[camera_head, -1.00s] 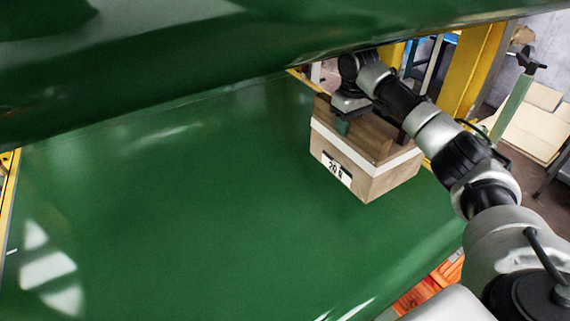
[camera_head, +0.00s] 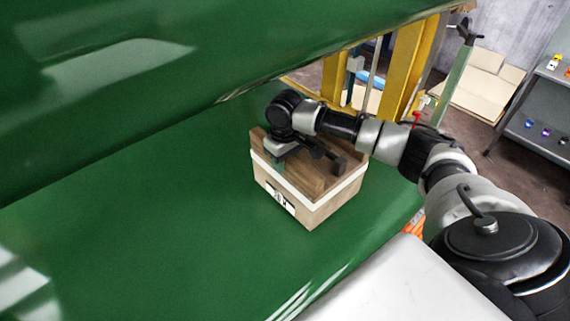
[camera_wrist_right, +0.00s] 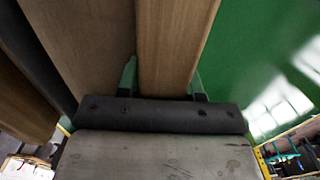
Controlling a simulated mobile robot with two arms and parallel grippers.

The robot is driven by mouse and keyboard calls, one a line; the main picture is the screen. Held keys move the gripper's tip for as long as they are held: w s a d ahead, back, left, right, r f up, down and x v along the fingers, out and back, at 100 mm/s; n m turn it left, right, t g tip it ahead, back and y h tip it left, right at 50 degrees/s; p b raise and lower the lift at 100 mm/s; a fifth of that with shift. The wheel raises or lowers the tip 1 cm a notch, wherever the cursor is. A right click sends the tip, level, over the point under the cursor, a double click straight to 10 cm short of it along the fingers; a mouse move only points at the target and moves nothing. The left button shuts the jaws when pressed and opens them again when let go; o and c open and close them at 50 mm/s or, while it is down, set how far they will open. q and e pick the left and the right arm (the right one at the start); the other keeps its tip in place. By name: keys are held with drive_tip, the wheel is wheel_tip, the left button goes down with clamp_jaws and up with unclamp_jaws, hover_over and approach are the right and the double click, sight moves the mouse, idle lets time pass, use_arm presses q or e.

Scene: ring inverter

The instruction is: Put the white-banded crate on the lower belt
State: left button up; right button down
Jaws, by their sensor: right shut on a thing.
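The white-banded crate (camera_head: 318,212) is an open wooden box with a white band and a label with dark print on its front. It is upright over the right part of the green lower belt (camera_head: 140,225). I cannot tell whether its bottom touches the belt or hangs just above it. My right gripper (camera_head: 277,166) points down and is shut on the crate's left wall. In the right wrist view, its green fingers (camera_wrist_right: 163,78) stand on either side of the wooden wall (camera_wrist_right: 172,35). My left gripper is not in view.
A green upper belt (camera_head: 230,50) slopes across the top, close behind the crate and my arm. Yellow posts (camera_head: 405,65) stand beyond the belt's far right end. A grey shelf (camera_head: 545,105) with small objects is at the right. The lower belt is clear left of the crate.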

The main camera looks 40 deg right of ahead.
drive_tip(key=shift+f, duration=1.1)
drive_tip(key=c, duration=0.7)
unclamp_jaws()
drive_tip(key=shift+s+f, duration=0.1)
wheel_tip(320, 180, up, 12)
drive_tip(key=shift+r+b, duration=0.1)
drive_tip(key=shift+b, duration=0.6)
